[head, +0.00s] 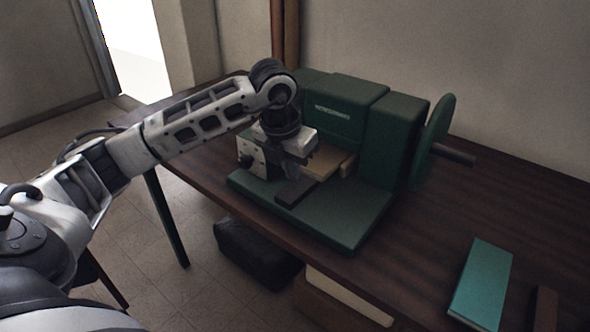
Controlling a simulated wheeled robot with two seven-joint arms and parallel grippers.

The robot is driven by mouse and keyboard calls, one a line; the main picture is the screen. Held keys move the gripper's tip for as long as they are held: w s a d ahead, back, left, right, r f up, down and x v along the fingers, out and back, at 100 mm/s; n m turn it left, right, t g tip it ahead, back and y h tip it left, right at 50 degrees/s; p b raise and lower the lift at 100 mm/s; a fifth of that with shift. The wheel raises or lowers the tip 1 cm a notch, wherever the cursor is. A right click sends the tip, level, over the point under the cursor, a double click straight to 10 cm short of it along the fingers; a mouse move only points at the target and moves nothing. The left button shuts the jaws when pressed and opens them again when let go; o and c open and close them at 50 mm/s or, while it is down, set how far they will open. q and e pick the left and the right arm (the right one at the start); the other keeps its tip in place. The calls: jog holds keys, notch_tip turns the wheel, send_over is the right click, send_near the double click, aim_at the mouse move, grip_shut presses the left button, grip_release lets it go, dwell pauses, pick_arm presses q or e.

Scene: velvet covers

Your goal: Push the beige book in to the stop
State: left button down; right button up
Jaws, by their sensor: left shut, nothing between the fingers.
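The beige book (325,161) lies on the bed of a green machine (345,218), partly inside the opening under its body. My left arm comes in from the left, and my left gripper (289,172) points down in front of the book, over the machine's front plate. Its fingers are shut and empty. The gripper hides part of the book's near side, and I cannot tell whether the fingers touch it. How deep the book sits, and the stop, are hidden inside the machine. My right gripper is out of view.
A dark flat block (296,192) is on the front plate, just below the gripper. A green handwheel (437,130) with a dark handle sticks out on the machine's right. A teal book (482,285) and a dark brown piece (546,308) lie on the wooden table (420,255).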

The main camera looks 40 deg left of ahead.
pick_arm(q)
jog(key=v, duration=0.7)
jog(key=shift+r, duration=0.2)
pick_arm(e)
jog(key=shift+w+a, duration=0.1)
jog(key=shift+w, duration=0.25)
pick_arm(q)
jog(key=shift+d, duration=0.1)
